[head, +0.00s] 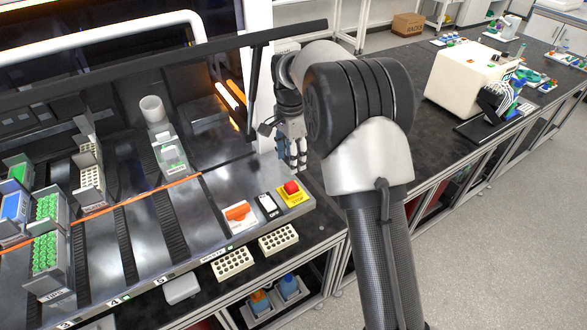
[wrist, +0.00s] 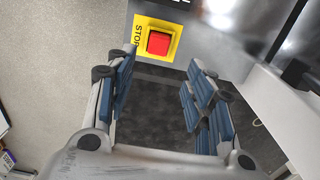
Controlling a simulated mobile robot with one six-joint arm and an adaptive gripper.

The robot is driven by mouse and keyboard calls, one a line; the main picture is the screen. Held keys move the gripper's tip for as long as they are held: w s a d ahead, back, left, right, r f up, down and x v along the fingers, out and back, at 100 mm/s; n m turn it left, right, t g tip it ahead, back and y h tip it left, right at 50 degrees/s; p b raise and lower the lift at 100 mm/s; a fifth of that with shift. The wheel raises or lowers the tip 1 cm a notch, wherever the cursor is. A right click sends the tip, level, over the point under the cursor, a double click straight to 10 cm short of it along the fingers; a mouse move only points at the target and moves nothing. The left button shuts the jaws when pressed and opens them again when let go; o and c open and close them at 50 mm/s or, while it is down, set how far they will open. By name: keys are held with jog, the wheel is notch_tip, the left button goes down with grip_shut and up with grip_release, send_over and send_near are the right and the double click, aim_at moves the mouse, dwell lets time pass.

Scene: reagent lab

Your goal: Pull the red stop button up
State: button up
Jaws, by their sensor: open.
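The red stop button (head: 291,187) sits on a yellow plate (head: 298,200) at the right front corner of the machine deck in the head view. In the wrist view the red button (wrist: 158,43) shows at the top centre, on its yellow plate marked STOP (wrist: 145,25). My gripper (head: 292,165) hangs above and a little behind the button in the head view, apart from it. In the wrist view the blue-padded fingers of my gripper (wrist: 160,85) are spread wide with nothing between them. The button lies beyond the fingertips, roughly between their lines.
A black-and-white switch (head: 268,205) and an orange switch (head: 238,213) sit left of the button. White perforated racks (head: 278,239) stand in front. A white machine wall (head: 260,90) rises close behind my gripper. The dark bench (head: 425,110) to the right has free room.

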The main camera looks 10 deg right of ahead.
aim_at(291, 185)
notch_tip(291, 185, down, 12)
jog(key=shift+s+r+b, duration=0.15)
jog(key=shift+b, duration=0.75)
grip_shut()
